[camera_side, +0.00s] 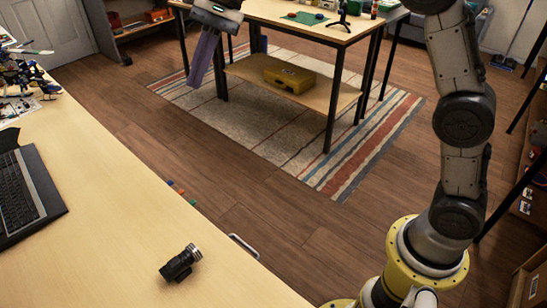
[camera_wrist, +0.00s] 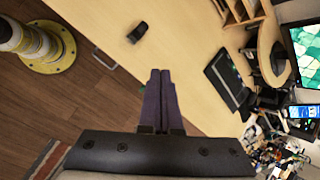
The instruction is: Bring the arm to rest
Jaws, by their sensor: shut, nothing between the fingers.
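My gripper (camera_side: 203,58) hangs in the air at the top of the side view, over the floor and rug, well above and beyond the near table. In the wrist view my gripper (camera_wrist: 160,78) has its two long purple fingers side by side, shut with nothing between them. A small dark cylindrical device (camera_side: 181,263) lies on the light wooden table (camera_side: 110,190), far from my gripper. The device also shows in the wrist view (camera_wrist: 138,32). No servo or wire can be made out.
A black laptop or keyboard (camera_side: 25,195) sits at the table's left, with a cluttered pile (camera_side: 22,80) behind it. A second table (camera_side: 270,14) stands at the back, with a yellow case (camera_side: 290,79) on its lower shelf. Open floor (camera_side: 240,205) lies between the tables.

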